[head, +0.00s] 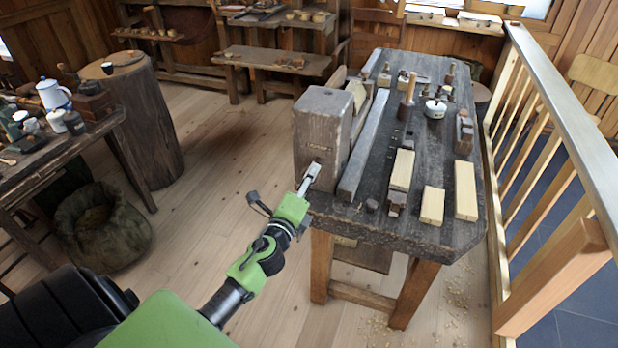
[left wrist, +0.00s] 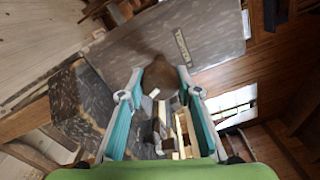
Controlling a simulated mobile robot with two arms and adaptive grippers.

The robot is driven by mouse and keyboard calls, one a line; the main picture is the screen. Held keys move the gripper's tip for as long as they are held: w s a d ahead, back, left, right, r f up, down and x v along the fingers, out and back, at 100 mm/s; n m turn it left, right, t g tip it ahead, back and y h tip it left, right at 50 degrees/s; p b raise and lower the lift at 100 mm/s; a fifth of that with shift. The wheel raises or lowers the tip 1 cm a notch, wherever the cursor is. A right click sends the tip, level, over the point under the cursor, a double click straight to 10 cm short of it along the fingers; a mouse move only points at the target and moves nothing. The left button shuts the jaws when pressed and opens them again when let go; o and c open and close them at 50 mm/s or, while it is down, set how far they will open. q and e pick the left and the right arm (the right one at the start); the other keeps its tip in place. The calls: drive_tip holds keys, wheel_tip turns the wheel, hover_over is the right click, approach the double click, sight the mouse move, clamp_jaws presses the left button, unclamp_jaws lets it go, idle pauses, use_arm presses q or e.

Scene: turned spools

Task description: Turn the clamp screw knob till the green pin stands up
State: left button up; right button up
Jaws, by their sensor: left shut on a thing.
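The brown clamp screw knob (left wrist: 161,77) sits against the face of a big wooden block (left wrist: 215,50) in the left wrist view. My left gripper (head: 312,173) reaches the lower front of that block (head: 315,125) at the bench's left end. Its two fingers stand on either side of the knob and are shut on it. A small pale mark (left wrist: 154,93) shows at the knob's near edge; I cannot tell what it is. In the head view the gripper covers the knob. I do not see a green pin in either view. My right gripper is not in view.
A wooden railing (head: 565,120) runs along the right. A cluttered table (head: 100,125) and a sack (head: 105,235) stand left. Floor between is clear.

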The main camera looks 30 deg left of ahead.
use_arm(q)
drive_tip(key=m, duration=0.3)
drive_tip(key=shift+f+m+p, duration=0.25)
drive_tip(key=shift+m+p, duration=0.05)
drive_tip(key=shift+m, duration=0.1)
drive_tip(key=m, duration=0.2)
drive_tip(key=shift+m+p, duration=0.3)
drive_tip(key=shift+p, duration=0.05)
drive_tip(key=m+p, duration=0.1)
drive_tip(key=m, duration=0.2)
drive_tip(key=m+p, duration=0.1)
drive_tip(key=m, duration=0.2)
drive_tip(key=shift+s+d+f, duration=0.1)
drive_tip(key=shift+f, duration=0.1)
drive_tip(key=o, duration=1.1)
drive_tip(key=shift+o, duration=0.2)
drive_tip(key=shift+s+r, duration=0.15)
drive_tip(key=shift+r, duration=0.15)
drive_tip(key=v, duration=1.2)
